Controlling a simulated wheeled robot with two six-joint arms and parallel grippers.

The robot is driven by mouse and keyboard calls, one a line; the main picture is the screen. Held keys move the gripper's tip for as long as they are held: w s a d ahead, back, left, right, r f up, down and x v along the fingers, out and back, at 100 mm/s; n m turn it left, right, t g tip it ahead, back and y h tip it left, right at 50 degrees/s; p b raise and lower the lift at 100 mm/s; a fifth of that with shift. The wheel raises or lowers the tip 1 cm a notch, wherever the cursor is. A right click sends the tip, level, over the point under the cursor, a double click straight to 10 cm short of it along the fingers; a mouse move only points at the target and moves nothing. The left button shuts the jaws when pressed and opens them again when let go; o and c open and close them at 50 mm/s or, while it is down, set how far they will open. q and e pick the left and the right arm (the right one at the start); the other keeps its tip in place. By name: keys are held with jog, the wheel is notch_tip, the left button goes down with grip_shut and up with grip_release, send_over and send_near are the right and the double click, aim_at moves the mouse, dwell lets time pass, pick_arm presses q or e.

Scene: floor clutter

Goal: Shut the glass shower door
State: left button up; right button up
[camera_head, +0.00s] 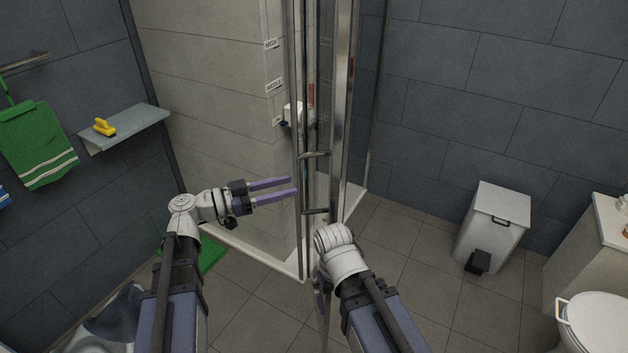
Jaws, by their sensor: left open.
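The glass shower door (342,100) stands near the middle of the view, seen at a steep angle with bright metal upright edges. How far it is open is hard to tell. Its metal handle (304,184) is a bracket on the door's near side. My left gripper (292,187) is open and empty, its two purple fingers pointing right, with the tips close to the left of the handle. Whether they touch it is unclear. My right gripper (321,294) is mostly hidden behind its own white wrist, below the handle; its jaws cannot be made out.
A grey shelf (130,128) with a yellow brush (104,127) and a green towel (37,146) are on the left wall. A green mat (212,255) lies below. A white bin (492,226) and toilet (597,322) stand right. The tiled floor (420,265) between is clear.

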pick_arm(q)
jog(key=x, duration=0.7)
jog(key=shift+w+d, duration=0.1)
jog(key=shift+d, duration=0.2)
grip_shut()
dwell(1.2)
